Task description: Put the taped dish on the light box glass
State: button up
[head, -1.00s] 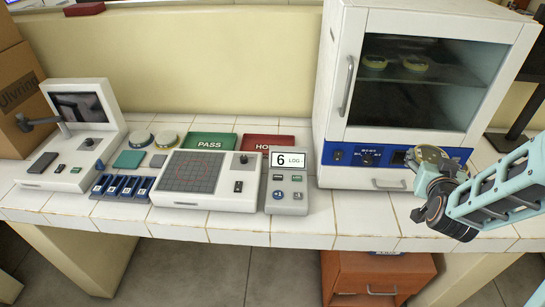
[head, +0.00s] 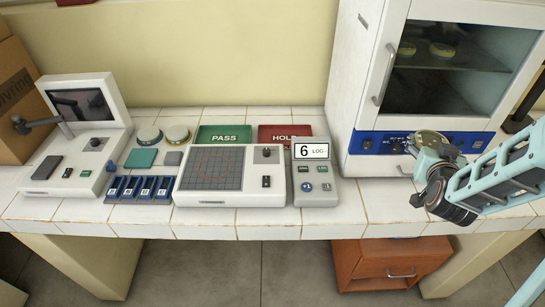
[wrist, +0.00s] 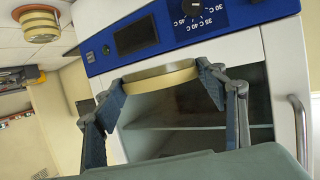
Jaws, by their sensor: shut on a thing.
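My gripper (head: 434,150) is shut on a round, pale yellow dish (head: 432,138), in front of the incubator's blue control panel. In the wrist view the dish (wrist: 160,77) sits between the two fingers, clear of any surface. I cannot make out tape on it. What I take for the light box (head: 231,198) is a white unit on the bench, left of my gripper. Its dark gridded glass (head: 219,168) is bare.
The incubator (head: 372,100) stands at the right, its door shut, with two dishes inside. A grey counter (head: 315,188) reading 6 LOG stands beside the light box. Green PASS (head: 224,134) and red HOLD (head: 285,133) pads lie behind. Blue slots (head: 140,188) stand left.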

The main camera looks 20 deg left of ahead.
aim_at(213, 166)
jog(key=j+z, duration=0.1)
jog(key=j, duration=0.5)
jog(key=k+j, duration=0.15)
jog(key=j, duration=0.45)
jog(key=j+z, duration=0.15)
jog(key=j, duration=0.4)
jog(key=k, duration=0.05)
